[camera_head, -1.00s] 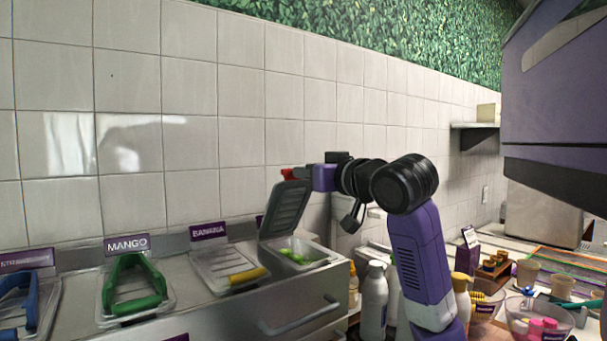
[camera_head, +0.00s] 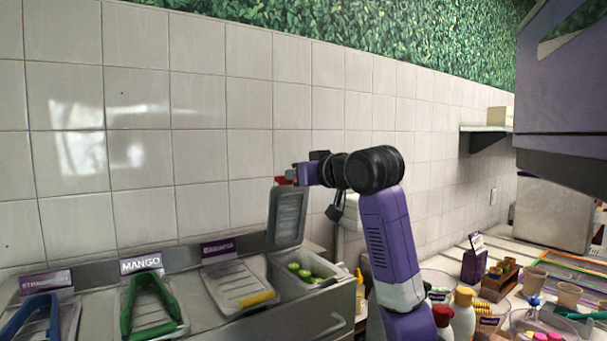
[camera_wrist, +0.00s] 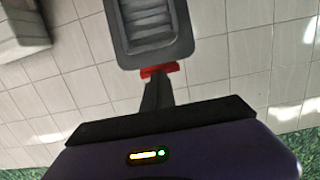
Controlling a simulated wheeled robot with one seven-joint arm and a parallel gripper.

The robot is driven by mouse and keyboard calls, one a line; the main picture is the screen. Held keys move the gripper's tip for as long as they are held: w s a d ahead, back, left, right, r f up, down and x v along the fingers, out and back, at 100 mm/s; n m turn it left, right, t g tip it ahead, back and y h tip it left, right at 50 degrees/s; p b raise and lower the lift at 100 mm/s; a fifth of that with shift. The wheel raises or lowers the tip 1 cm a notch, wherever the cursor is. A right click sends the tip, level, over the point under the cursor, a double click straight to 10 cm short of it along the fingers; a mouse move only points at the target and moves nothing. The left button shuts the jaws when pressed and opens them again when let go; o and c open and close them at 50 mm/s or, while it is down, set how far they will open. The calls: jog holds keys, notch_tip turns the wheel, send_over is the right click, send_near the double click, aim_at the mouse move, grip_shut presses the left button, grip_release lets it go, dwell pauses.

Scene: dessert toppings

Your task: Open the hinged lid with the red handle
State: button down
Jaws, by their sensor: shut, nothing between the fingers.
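The hinged grey lid (camera_head: 287,217) stands raised, near upright, at the back of its bin. Its red handle (camera_head: 284,181) is at the top edge. My gripper (camera_head: 293,178) is at the red handle, its fingers shut with nothing between them. In the wrist view, the dark fingertips (camera_wrist: 157,80) touch or almost touch the red handle (camera_wrist: 160,70), with the lid (camera_wrist: 150,30) beyond. The open bin (camera_head: 330,281) under the lid shows several green round pieces (camera_head: 305,271).
Closed bins with mango tongs (camera_head: 150,305), blue tongs (camera_head: 35,315) and a yellow-handled lid (camera_head: 257,298) stand to the left. The tiled wall (camera_head: 220,130) is close behind. Bottles (camera_head: 462,305), cups and bowls crowd the right counter.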

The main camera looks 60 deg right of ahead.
jog(key=shift+w+d+r+p, duration=0.2)
jog(key=shift+w+d, duration=0.2)
jog(key=shift+w, duration=0.25)
jog(key=shift+w+d+r+p, duration=0.15)
jog(key=shift+w+d, duration=0.2)
jog(key=shift+w, duration=0.25)
